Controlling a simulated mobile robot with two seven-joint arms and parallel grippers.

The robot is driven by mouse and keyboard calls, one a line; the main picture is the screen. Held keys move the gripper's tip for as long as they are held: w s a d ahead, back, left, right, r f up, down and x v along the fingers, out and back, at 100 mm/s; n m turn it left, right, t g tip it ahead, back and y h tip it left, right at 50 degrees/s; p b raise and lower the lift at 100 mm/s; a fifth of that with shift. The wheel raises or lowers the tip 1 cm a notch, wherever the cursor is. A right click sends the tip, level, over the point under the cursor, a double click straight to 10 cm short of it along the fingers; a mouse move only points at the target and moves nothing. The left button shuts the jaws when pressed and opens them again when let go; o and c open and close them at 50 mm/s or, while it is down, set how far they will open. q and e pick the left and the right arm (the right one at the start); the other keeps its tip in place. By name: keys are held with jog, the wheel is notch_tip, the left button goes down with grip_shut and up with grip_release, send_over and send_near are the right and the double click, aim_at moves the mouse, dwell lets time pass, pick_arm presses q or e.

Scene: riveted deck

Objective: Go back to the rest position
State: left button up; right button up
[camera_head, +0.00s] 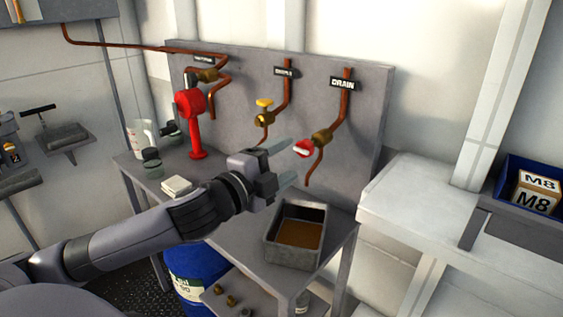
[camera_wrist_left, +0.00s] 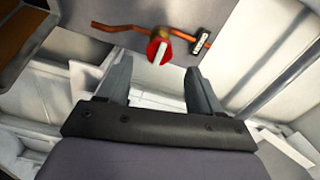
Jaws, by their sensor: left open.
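My left gripper (camera_head: 285,163) is open and empty. It reaches from the left over the grey bench, above and to the left of the metal tray (camera_head: 271,251) that holds brown liquid. Its fingertips are near the red-handled valve (camera_head: 304,148) on the drain pipe, and look apart from it. In the left wrist view the two open fingers (camera_wrist_left: 160,80) show with the red valve (camera_wrist_left: 158,50) beyond them, between the tips. My right gripper is not in view.
A yellow-handled valve (camera_head: 264,112) and a red stand (camera_head: 192,118) are behind the arm. A clear jug (camera_head: 143,137) and a white pad (camera_head: 176,186) are on the bench's left. A white counter (camera_head: 440,215) and a blue bin (camera_head: 520,170) with an M8 box are right.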

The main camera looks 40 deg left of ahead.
pick_arm(q)
jog(key=shift+s, duration=0.25)
dwell(0.5)
jog(key=s+d+f+n+g+y, duration=0.1)
jog(key=s+f+n+g, duration=0.35)
jog(key=f, duration=0.45)
jog(key=s+d+f+n+g+y, duration=0.25)
jog(key=s+f+n, duration=0.3)
jog(key=f, duration=0.35)
jog(key=s+d+f+n+g+h, duration=0.1)
jog(key=s+d+f+n+g, duration=0.15)
jog(key=s+f+g, duration=0.4)
jog(key=s+d+f+n+g+h, duration=0.1)
jog(key=s+d+f+n, duration=0.15)
jog(key=s, duration=0.75)
jog(key=w+d+f+t+h, duration=0.2)
jog(key=w+f+t, duration=0.4)
jog(key=f, duration=0.3)
jog(key=shift+w+f+t, duration=0.4)
jog(key=shift+t, duration=0.05)
